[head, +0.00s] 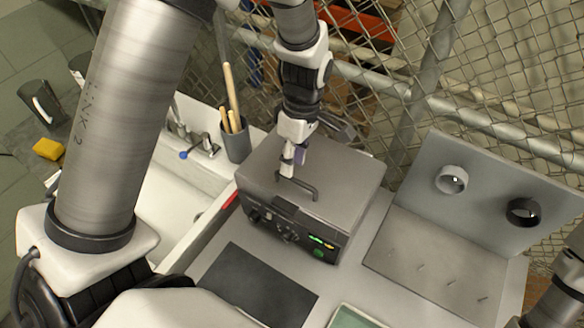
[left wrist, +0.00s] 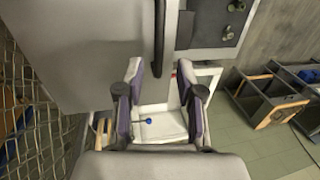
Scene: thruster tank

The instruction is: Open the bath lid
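The bath (head: 325,248) is a dark box with knobs and a lit green display on its front. Its flat grey lid (head: 345,185) is down. A dark bar handle (head: 312,190) stands near the lid's front edge; in the left wrist view the handle (left wrist: 159,45) runs down between my fingers in the picture. My left gripper (head: 287,168) points down at the handle's left end. In the left wrist view my left gripper (left wrist: 160,72) has its fingers apart, with nothing clamped. Whether it touches the handle is unclear. My right gripper is out of view.
A cup of wooden sticks (head: 234,140) and a white sink (head: 170,195) are left of the bath. A dark mat (head: 250,285) lies in front. A panel with two rings (head: 480,190) stands at right. Wire mesh fence (head: 380,50) is behind.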

